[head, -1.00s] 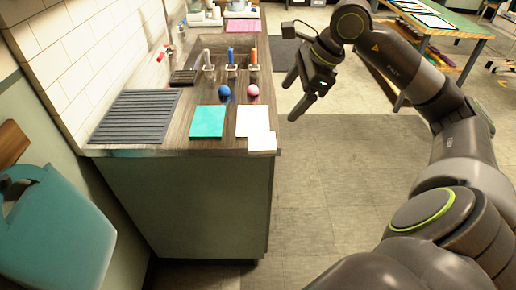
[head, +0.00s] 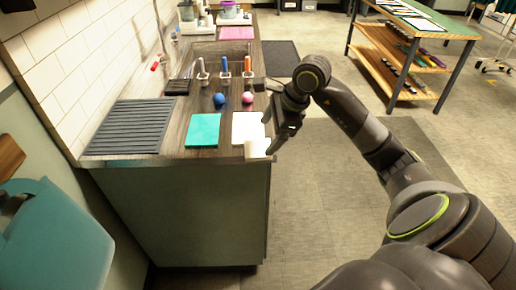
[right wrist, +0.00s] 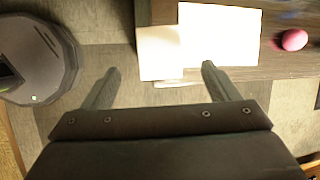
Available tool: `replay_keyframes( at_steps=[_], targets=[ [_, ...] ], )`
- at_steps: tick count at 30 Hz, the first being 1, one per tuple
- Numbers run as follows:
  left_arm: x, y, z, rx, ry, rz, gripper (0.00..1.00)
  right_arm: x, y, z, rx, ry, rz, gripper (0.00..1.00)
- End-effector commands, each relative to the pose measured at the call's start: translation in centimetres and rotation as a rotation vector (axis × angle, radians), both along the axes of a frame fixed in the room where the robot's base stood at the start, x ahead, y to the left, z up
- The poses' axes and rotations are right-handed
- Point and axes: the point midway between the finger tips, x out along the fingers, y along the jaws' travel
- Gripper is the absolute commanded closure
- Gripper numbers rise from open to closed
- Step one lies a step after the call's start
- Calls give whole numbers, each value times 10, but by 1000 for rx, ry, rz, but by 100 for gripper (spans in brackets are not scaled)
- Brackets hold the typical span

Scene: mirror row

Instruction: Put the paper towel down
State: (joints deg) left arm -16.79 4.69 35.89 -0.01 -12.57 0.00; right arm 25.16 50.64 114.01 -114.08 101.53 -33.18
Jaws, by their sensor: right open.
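The paper towel appears to be the smaller white piece (head: 257,148) at the counter's front right corner, also in the right wrist view (right wrist: 160,52). It lies against a larger white sheet (head: 247,127), also in the wrist view (right wrist: 222,35); I cannot tell clearly which overlaps. My right gripper (head: 274,143) is at the counter's right edge, beside the white piece. In the wrist view its fingers (right wrist: 160,70) are spread and empty, with the white piece's edge between and beyond the tips. Contact cannot be told. My left gripper is not in view.
On the counter are a teal cloth (head: 203,130), a blue ball (head: 219,99), a pink ball (head: 247,97) and a dark ribbed mat (head: 130,126). Several upright handled items stand behind. Floor right of the counter is clear; a table (head: 425,20) stands farther back.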

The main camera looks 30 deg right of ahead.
Motion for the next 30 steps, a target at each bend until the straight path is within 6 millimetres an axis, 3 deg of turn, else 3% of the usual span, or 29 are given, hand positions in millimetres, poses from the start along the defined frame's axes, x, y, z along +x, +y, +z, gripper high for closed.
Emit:
replay_keyframes(
  at_steps=[8, 19, 28, 30],
  targets=[
    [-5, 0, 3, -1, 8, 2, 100, 5, 4, -14, 1, 2, 0, 18],
    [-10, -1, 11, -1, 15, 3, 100, 21, 14, -53, 2, 2, -1, 18],
    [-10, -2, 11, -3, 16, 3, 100, 22, 14, -57, -1, 0, 0, 18],
    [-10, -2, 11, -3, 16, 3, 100, 22, 14, -57, -1, 0, 0, 26]
  ],
)
